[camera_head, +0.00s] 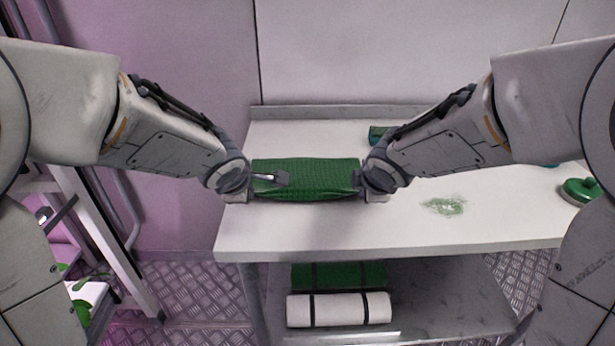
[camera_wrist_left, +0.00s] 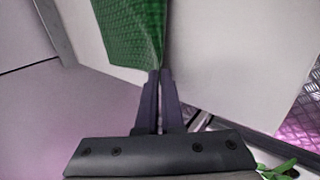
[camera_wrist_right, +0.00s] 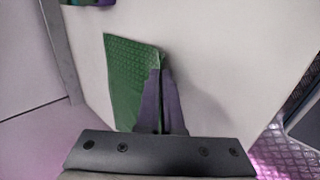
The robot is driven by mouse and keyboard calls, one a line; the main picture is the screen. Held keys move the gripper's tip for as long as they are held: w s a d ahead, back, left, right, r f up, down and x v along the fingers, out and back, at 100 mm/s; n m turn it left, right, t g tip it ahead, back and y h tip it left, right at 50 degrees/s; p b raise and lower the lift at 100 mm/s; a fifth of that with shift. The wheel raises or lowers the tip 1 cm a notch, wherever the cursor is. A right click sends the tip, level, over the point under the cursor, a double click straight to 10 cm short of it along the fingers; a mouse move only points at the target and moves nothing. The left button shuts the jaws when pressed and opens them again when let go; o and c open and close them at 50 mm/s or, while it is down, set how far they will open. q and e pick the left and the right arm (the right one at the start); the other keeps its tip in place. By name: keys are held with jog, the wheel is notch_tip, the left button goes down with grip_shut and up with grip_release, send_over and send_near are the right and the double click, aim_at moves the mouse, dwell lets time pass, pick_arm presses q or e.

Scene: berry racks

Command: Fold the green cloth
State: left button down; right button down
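The green cloth (camera_head: 310,175) lies across the white table between my two grippers, with its near edge bulging slightly towards me. My left gripper (camera_head: 252,190) is at its near left corner. In the left wrist view, the fingers (camera_wrist_left: 161,74) are closed together with the cloth (camera_wrist_left: 132,30) running into their tips. My right gripper (camera_head: 364,192) is at the near right corner. In the right wrist view, its fingers (camera_wrist_right: 163,72) are closed on the edge of the cloth (camera_wrist_right: 128,75). The fingers partly hide both corners.
The white table (camera_head: 330,235) has a green smear (camera_head: 445,205) to the right. A green round object (camera_head: 580,190) sits at the far right, and a dark green item (camera_head: 378,134) behind my right arm. Rolled green (camera_head: 338,275) and white (camera_head: 338,309) cloths lie on the lower shelf.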

pick_arm(q)
jog(key=shift+s+f, duration=0.1)
jog(key=shift+s, duration=0.1)
pick_arm(e)
jog(key=shift+s+f, duration=0.15)
jog(key=shift+s, duration=0.05)
pick_arm(q)
jog(key=c, duration=0.7)
grip_release()
pick_arm(e)
jog(key=c, duration=0.7)
grip_release()
